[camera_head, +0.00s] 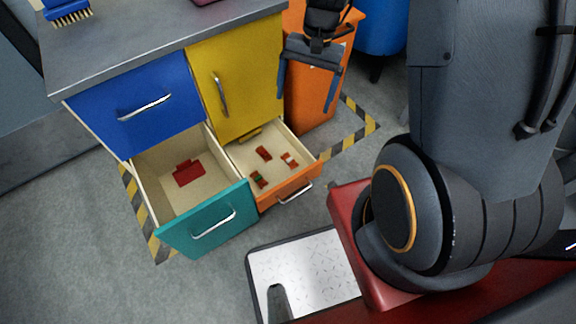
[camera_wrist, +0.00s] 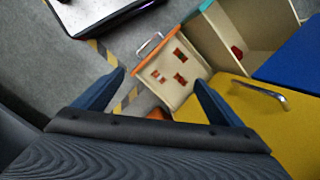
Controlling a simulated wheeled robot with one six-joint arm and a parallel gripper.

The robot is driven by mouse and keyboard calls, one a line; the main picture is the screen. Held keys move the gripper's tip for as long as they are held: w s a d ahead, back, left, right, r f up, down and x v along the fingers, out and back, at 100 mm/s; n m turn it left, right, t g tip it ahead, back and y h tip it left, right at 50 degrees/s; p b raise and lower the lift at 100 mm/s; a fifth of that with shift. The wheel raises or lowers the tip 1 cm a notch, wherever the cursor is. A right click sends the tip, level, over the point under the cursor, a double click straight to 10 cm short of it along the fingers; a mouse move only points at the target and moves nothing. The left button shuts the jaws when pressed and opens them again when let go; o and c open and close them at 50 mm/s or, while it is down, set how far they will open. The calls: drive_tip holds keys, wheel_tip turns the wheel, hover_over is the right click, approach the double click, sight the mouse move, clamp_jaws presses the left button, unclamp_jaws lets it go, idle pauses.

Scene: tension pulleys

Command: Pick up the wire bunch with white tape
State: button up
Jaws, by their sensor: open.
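The wire bunch with white tape (camera_head: 289,160) lies in the open orange-fronted drawer (camera_head: 290,192), on the right side of its floor. In the wrist view this bunch (camera_wrist: 159,77) is small and shows a pale band. A reddish-brown bunch (camera_head: 264,153) and one with a green band (camera_head: 258,179) lie apart from it in the same drawer. My gripper (camera_head: 305,92) is open and empty, above and behind the drawer in front of the orange cabinet side. In the wrist view its fingers (camera_wrist: 160,84) spread either side of the distant drawer.
A teal-fronted drawer (camera_head: 208,224) stands open on the left with a red object (camera_head: 188,173) inside. A yellow door (camera_head: 240,85) and a blue drawer (camera_head: 140,108) are shut above. An orange bin (camera_head: 316,105) stands beside the cabinet. My base's white tray is at the front.

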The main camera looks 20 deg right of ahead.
sight(290, 158)
drive_tip(key=shift+w+a+f+m+y+b, duration=0.25)
drive_tip(key=shift+w+f+m+b, duration=1.1)
drive_tip(key=shift+f+b, duration=4)
drive_tip(key=shift+w+d+f+m+y+b, duration=0.35)
drive_tip(key=shift+w+f+m+b, duration=1)
drive_tip(key=shift+f, duration=7.75)
drive_tip(key=shift+w+a+f+m+y+b, duration=0.2)
drive_tip(key=shift+w+f+m+y+b, duration=0.45)
drive_tip(key=shift+w+f+b, duration=4.35)
drive_tip(key=s+f+p, duration=0.1)
drive_tip(key=s, duration=0.1)
drive_tip(key=s+f+p, duration=0.1)
drive_tip(key=s+f, duration=0.1)
drive_tip(key=s+f+p, duration=0.1)
drive_tip(key=s, duration=0.1)
drive_tip(key=shift+f, duration=0.15)
drive_tip(key=c, duration=1.1)
